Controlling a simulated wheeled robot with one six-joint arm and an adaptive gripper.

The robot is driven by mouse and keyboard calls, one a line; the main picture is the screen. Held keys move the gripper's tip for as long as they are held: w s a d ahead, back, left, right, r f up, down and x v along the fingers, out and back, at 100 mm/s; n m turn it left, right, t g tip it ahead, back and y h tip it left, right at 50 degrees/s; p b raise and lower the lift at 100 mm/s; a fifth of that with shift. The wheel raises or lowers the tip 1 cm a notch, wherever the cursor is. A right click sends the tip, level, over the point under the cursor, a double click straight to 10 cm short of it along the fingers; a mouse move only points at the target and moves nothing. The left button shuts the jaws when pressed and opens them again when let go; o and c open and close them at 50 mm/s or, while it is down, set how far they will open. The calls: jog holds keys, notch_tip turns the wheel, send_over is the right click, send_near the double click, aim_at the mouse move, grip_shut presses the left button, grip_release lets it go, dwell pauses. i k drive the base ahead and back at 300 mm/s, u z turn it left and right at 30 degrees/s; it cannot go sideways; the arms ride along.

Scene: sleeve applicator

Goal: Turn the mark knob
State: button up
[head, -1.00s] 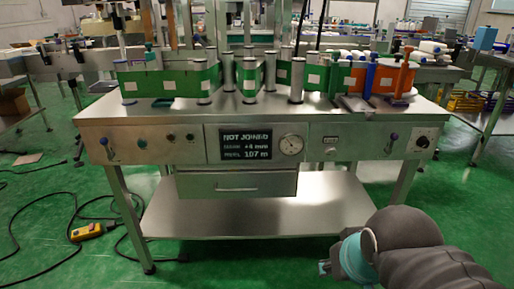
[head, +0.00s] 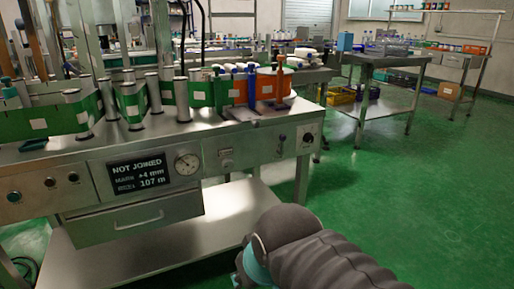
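A small dark round knob on a pale plate (head: 308,139) sits at the right end of the machine's front panel; I take it for the mark knob, but its label is too small to read. The display (head: 139,173) reads NOT JOINED, MARK +4 mm and REEL 107 m. My gripper (head: 239,279) is at the bottom of the head view, low in front of the bench and well apart from the knob. Only a teal and grey part of it shows beyond my dark arm; its fingers are mostly hidden.
Green floor is clear at right.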

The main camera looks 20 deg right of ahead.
aim_at(227, 164)
jog(key=u, duration=2.5)
jog(key=k, duration=1.25)
jog(key=z, duration=2.95)
